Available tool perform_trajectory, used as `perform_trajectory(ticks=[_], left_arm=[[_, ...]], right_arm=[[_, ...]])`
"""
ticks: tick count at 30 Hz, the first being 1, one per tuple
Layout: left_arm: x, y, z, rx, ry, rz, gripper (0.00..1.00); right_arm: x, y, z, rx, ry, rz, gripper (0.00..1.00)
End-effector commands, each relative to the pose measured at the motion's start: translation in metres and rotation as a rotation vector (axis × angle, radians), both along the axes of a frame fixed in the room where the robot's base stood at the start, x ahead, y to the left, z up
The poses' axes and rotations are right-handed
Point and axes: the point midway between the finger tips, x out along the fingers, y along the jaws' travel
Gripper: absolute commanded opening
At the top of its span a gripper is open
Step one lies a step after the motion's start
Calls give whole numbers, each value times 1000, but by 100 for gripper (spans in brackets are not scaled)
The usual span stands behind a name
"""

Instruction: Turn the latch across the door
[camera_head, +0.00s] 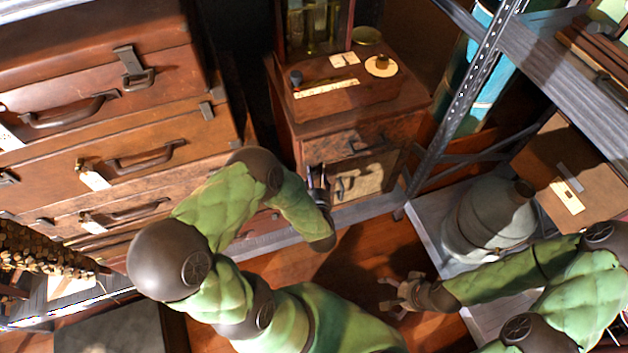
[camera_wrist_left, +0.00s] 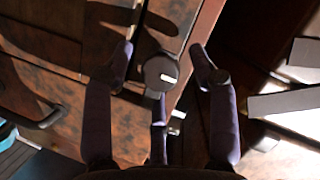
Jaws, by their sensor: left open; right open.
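The small wooden cabinet (camera_head: 290,120) stands at the back centre with a lower door (camera_head: 372,176) bearing a dark handle. My left gripper (camera_head: 318,180) is at the left edge of this door. In the left wrist view, a dark round latch knob (camera_wrist_left: 160,73) with a pale mark sits between the spread fingers of my left gripper (camera_wrist_left: 163,62). A gap shows on both sides, so the fingers are open around it. The latch is hidden by the gripper in the head view. My right gripper (camera_head: 392,293) is open and empty, low over the floor.
Stacked brown suitcases (camera_head: 130,140) fill the left side. A metal shelf rack (camera_head: 465,95) stands at the right, with a grey milk can (camera_head: 490,222) on its low shelf. Wooden floor (camera_head: 365,250) is open before the cabinet.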

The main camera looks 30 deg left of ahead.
Motion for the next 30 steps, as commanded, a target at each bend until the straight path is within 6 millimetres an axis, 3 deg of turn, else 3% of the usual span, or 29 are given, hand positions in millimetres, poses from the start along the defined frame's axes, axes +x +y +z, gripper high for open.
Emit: perform_trajectory(ticks=[8,12,14,30], left_arm=[[1,1,0,0,0,0,56],[1,1,0,0,0,0,16],[1,0,0,-1,0,-1,4],[0,-2,-1,81,109,-5,3]], right_arm=[[0,0,0,0,0,0,100],[0,0,0,0,0,0,100],[0,0,0,0,0,0,100],[0,0,11,0,0,0,100]])
